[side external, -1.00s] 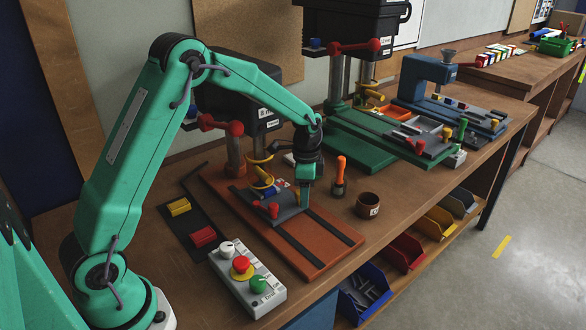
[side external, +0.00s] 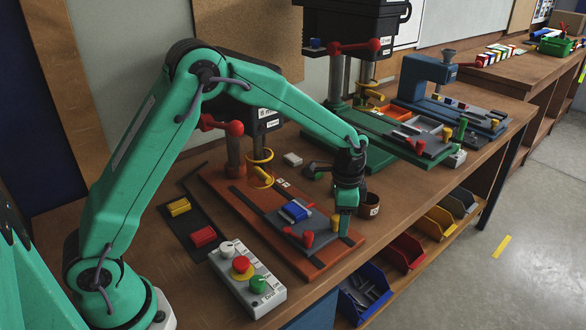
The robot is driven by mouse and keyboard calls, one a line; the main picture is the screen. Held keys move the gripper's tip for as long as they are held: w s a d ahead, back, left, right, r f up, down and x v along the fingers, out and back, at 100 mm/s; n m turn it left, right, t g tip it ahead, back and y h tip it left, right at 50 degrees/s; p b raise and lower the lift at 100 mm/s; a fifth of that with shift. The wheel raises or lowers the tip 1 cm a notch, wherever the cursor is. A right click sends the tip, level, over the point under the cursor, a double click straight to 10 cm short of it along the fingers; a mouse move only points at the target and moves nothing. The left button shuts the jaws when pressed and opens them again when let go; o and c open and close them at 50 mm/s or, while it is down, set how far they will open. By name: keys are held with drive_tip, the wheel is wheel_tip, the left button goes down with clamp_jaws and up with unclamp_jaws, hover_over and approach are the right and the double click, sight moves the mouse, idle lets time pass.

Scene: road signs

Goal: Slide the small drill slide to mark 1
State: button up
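The small drill's slide (side external: 290,238) is a dark grey plate on the orange-red base (side external: 238,190), near the base's front right end. It carries a blue block (side external: 294,210), red knobs (side external: 307,240) and a yellow peg (side external: 335,222). Small white mark labels (side external: 283,183) lie on the base behind the slide, too small to read. The yellow drill guard (side external: 260,168) stands behind the slide.
A control box (side external: 247,277) with white, red and green knobs stands in front of the base. A larger green drill base (side external: 362,152) stands behind. Coloured bins (side external: 402,253) hang below the table edge.

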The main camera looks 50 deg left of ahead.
drive_tip(key=s+a+r+n+t, duration=0.15)
drive_tip(key=s+r, duration=0.25)
drive_tip(key=r, duration=0.4)
drive_tip(key=s+a+r+n+t, duration=0.1)
drive_tip(key=s+a+r+n, duration=0.15)
drive_tip(key=s+r, duration=0.45)
drive_tip(key=s+a+r+n+t, duration=0.1)
drive_tip(key=s+a+r, duration=0.1)
drive_tip(key=s, duration=0.3)
drive_tip(key=s+a+r+n+t, duration=0.1)
drive_tip(key=s+r+n, duration=0.1)
drive_tip(key=s+r, duration=0.1)
drive_tip(key=shift+s+a, duration=0.35)
drive_tip(key=shift+s, duration=0.55)
idle(0.5)
